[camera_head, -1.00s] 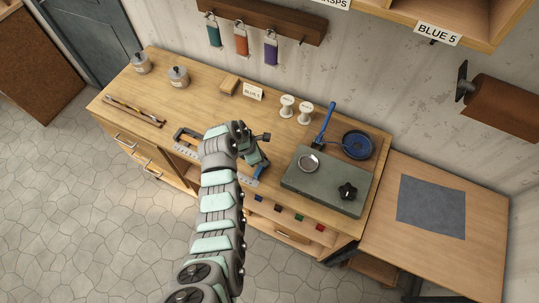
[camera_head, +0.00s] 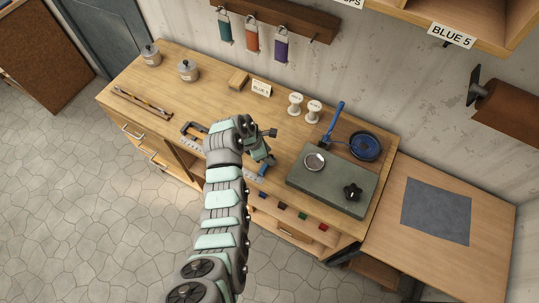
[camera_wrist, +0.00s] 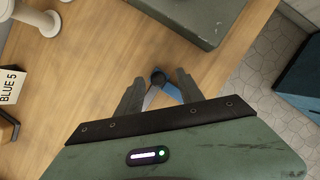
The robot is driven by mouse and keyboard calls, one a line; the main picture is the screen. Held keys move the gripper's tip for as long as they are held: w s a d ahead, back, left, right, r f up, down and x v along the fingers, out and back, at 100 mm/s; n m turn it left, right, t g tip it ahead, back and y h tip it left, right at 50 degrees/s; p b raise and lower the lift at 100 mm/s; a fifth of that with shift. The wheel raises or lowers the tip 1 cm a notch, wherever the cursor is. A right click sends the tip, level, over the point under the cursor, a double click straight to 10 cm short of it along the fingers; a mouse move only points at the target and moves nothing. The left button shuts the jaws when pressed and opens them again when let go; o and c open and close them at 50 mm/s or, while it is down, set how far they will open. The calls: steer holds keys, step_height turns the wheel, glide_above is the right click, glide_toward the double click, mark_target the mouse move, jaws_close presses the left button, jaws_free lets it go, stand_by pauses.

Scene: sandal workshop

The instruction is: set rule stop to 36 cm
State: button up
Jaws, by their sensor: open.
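The pale metal rule lies along the front of the wooden bench; its left part (camera_head: 191,145) shows in the head view, and my arm hides its middle. The blue stop (camera_head: 256,178) is near the rule's right end, partly hidden by my gripper. In the wrist view the blue stop (camera_wrist: 172,92) with a dark round knob (camera_wrist: 157,77) lies between my fingers. My gripper (camera_wrist: 160,79) is open above the stop, one finger on each side. I cannot tell whether the fingers touch it. The scale marks are too small to read.
A grey-green slab (camera_head: 325,192) with a round dish and black knob stands right of my gripper. White spools (camera_head: 296,104), a blue pan (camera_head: 366,145) and a "BLUE 5" card (camera_wrist: 10,85) stand behind. Small coloured pieces line the front edge.

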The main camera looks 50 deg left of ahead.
steer(key=b+v, duration=0.1)
steer(key=v, duration=0.8)
steer(key=shift+r, duration=0.3)
